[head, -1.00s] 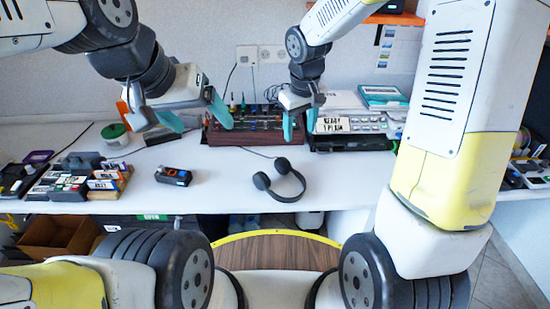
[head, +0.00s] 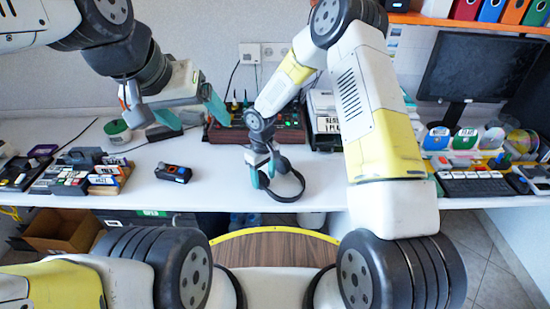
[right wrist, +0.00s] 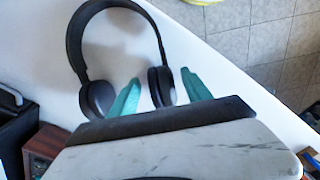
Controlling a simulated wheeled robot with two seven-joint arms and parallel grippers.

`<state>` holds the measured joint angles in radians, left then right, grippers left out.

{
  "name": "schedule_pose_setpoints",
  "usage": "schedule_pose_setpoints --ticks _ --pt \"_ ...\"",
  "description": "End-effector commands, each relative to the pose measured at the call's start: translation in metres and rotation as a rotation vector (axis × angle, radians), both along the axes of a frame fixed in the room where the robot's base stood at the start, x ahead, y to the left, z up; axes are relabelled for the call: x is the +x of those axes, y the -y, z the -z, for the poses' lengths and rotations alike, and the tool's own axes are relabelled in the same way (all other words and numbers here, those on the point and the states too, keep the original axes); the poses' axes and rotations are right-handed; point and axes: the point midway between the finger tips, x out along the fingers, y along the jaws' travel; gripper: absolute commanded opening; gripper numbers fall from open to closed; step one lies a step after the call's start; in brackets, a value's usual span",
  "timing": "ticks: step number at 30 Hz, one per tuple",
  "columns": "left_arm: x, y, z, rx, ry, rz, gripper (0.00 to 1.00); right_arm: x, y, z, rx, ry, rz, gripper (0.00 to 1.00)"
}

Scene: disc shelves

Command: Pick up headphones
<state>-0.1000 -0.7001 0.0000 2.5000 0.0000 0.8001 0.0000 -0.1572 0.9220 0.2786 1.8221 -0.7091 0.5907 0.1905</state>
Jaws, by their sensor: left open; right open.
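The black headphones (head: 299,186) lie on the white table near its front edge, partly hidden behind my right gripper in the head view. My right gripper (head: 262,178) points down over them, open. In the right wrist view the headphones (right wrist: 97,98) show both ear cups and the curved band. One ear cup (right wrist: 161,86) appears between the teal fingers of my right gripper (right wrist: 160,92); I cannot tell whether they touch it. My left gripper (head: 192,112) is open and empty above the back of the table, left of the headphones.
A small dark device (head: 173,173) lies on the table left of the headphones. Several boxes and cartridges (head: 82,173) sit further left. A dark red box with knobs (head: 292,130) stands behind. A monitor (head: 478,68) and a keyboard (head: 468,188) are at the right.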

Motion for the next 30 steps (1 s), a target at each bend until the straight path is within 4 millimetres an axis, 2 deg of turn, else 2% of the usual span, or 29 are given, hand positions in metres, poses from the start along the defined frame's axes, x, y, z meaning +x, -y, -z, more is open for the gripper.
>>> schedule_pose_setpoints --ticks 3,6,14,17,23,30 --pt "0.000 0.000 0.000 0.000 0.000 0.000 0.81 -0.001 -0.001 0.020 -0.002 -0.004 0.000 0.57" --pt "0.000 0.000 0.000 0.000 0.000 0.000 0.81 -0.001 -0.001 0.029 -0.001 -0.001 0.000 0.57" --pt "0.000 0.000 0.000 0.000 0.000 0.000 0.81 0.000 -0.001 0.032 -0.001 0.000 0.000 0.57" --pt "0.000 0.000 0.000 0.000 0.000 0.000 0.81 0.000 -0.001 0.032 -0.001 0.000 0.000 0.42" --pt "0.000 0.000 0.000 0.000 0.000 0.000 0.81 0.000 -0.001 0.031 -0.001 0.000 0.001 0.02" --pt "0.000 0.000 0.000 0.000 0.000 0.000 0.81 0.000 -0.001 0.031 -0.001 0.001 0.000 0.00"
